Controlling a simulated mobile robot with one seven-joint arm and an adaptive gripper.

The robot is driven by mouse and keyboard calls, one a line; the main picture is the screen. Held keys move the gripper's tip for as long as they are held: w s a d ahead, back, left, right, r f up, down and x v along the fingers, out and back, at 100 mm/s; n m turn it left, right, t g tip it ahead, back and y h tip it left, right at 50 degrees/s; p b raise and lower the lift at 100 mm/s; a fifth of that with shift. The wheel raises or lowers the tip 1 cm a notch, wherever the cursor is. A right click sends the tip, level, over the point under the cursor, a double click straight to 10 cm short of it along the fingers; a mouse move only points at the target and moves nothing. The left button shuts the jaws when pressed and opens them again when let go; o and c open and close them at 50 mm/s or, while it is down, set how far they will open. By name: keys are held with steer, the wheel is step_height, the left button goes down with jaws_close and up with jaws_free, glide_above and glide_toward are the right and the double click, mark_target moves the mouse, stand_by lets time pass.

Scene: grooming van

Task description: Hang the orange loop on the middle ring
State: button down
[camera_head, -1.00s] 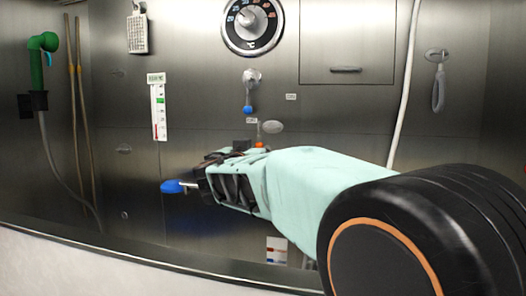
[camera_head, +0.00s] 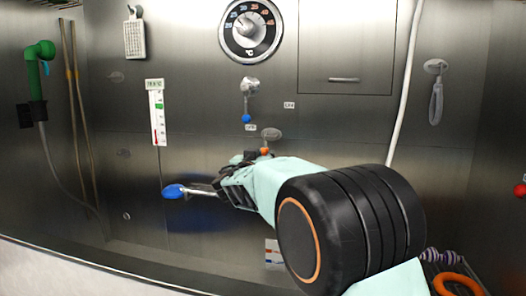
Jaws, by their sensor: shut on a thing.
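My gripper (camera_head: 222,190) is left of centre in front of the steel wall, seen from behind. A silver rod with a blue end (camera_head: 173,191) runs into its jaws, and it is shut on this rod. An orange loop (camera_head: 460,279) lies at the lower right, partly cut off by the frame edge and away from my gripper. A grey oval plate (camera_head: 272,134) with an orange tip (camera_head: 265,151) sits on the wall above my arm. A grey hanging loop (camera_head: 436,103) is on the wall at the right. I cannot tell which ring is the middle one.
A purple striped coil (camera_head: 442,256) lies beside the orange loop. The wall holds a dial (camera_head: 250,30), a thermometer strip (camera_head: 157,112), a silver fitting with a blue tip (camera_head: 248,100) and a white hose (camera_head: 405,85). A green sprayer (camera_head: 37,70) is at the left.

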mark_target(271, 148)
steer(key=shift+w+d+r+p, duration=0.1)
steer(key=shift+w+d+p, duration=0.05)
steer(key=shift+w+p, duration=0.85)
steer(key=shift+w+d+p, duration=0.2)
steer(key=shift+w+p, duration=0.5)
steer(key=shift+p, duration=0.5)
steer(key=shift+w+d+r+p, duration=0.1)
steer(key=shift+w+d+p, duration=0.05)
steer(key=shift+w+p, duration=0.85)
step_height(271, 148, down, 2)
steer(key=b, duration=0.3)
steer(key=shift+s, duration=0.15)
steer(key=shift+b, duration=0.35)
steer(key=c, duration=1.8)
jaws_free()
steer(key=shift+s, duration=0.15)
